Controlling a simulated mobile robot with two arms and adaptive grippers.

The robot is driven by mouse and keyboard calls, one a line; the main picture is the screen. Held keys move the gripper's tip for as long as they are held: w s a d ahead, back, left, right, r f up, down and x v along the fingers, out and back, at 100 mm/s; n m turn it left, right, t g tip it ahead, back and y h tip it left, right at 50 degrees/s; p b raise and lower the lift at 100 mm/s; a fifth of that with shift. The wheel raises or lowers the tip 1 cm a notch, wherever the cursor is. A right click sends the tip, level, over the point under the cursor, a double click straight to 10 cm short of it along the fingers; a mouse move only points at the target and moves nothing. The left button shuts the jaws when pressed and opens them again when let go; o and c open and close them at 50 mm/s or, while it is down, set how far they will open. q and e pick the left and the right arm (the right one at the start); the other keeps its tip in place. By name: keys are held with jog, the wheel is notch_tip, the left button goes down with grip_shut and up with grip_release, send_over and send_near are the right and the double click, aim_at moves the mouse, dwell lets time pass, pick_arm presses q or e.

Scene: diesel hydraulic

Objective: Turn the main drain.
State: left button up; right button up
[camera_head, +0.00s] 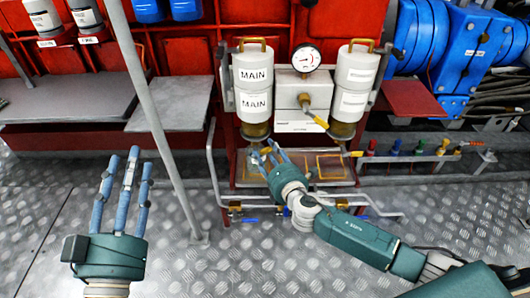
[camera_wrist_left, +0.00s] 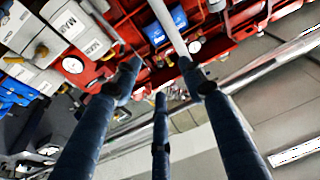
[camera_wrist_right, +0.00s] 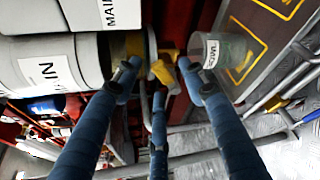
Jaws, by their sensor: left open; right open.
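The white left canister labelled MAIN (camera_head: 254,80) stands upright on the red frame, with a brass-coloured base (camera_head: 256,131). In the right wrist view a yellow drain fitting (camera_wrist_right: 163,68) sticks out below the canister, beside a clear cup with a label (camera_wrist_right: 232,52). My right gripper (camera_head: 265,152) is open just below the canister's base. In its wrist view its fingertips (camera_wrist_right: 157,75) lie around or just short of the yellow fitting; I cannot tell if they touch. My left gripper (camera_head: 130,165) is open and empty over the floor at the left.
A second white canister (camera_head: 355,85) and a gauge (camera_head: 306,58) stand to the right. A grey diagonal post (camera_head: 150,105) rises between my left gripper and the canisters. Pipes with blue-handled valves (camera_head: 222,221) run low in front. Coloured valves (camera_head: 395,148) line the right.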

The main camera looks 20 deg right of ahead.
pick_arm(q)
jog(key=shift+s+r+t+h, duration=0.3)
jog(key=shift+r+t, duration=0.1)
jog(key=shift+r, duration=0.55)
jog(key=shift+s+r+t+h, duration=0.2)
jog(key=shift+s+r+t, duration=0.15)
jog(key=shift+r, duration=0.55)
pick_arm(e)
jog(key=shift+x, duration=1.1)
grip_shut()
pick_arm(q)
jog(key=shift+b, duration=0.3)
